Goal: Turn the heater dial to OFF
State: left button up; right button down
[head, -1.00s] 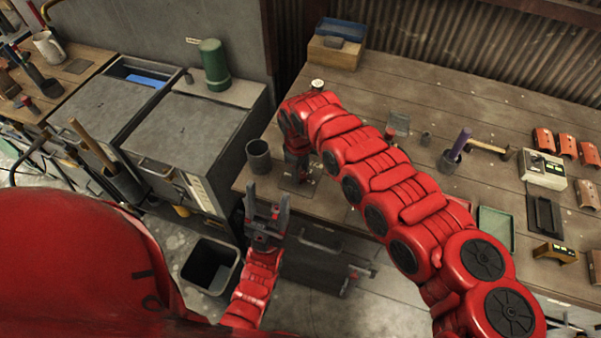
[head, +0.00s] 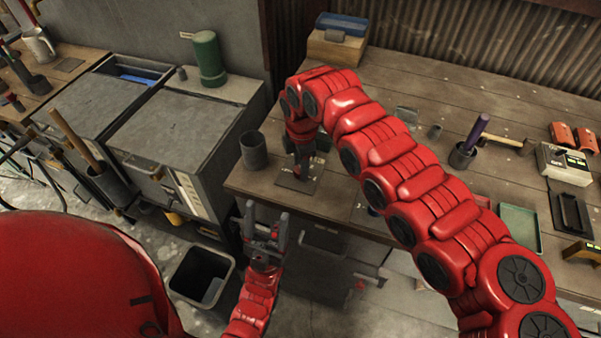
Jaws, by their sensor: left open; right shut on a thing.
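My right arm reaches over the workbench and its gripper (head: 300,174) points down at a small dark plate (head: 312,187) with pale markings near the bench's front left edge. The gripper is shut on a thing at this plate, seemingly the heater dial. The dial itself is hidden by the gripper, and its setting cannot be read. My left gripper (head: 266,222) is open and empty, pointing up in front of the bench, below the bench top in the picture.
A dark cup (head: 253,150) stands left of the plate. A grey cabinet (head: 165,135) is further left, with a bin (head: 201,275) on the floor before it. A tool holder (head: 462,156) and a green tray (head: 520,228) are to the right. The bench's back middle is mostly clear.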

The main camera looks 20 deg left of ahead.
jog(key=n+b, duration=0.3)
jog(key=shift+w+f+n, duration=0.1)
jog(key=shift+f+n, duration=0.1)
jog(key=shift+n, duration=0.1)
jog(key=n+b, duration=0.2)
jog(key=shift+r+n, duration=0.1)
jog(key=shift+n, duration=0.3)
jog(key=shift+n+b, duration=0.6)
jog(key=shift+n, duration=0.6)
jog(key=shift+r+n+b, duration=0.1)
jog(key=shift+n+b, duration=0.25)
jog(key=shift+n, duration=1.15)
jog(key=shift+c, duration=2.1)
grip_release()
jog(key=shift+r, duration=0.1)
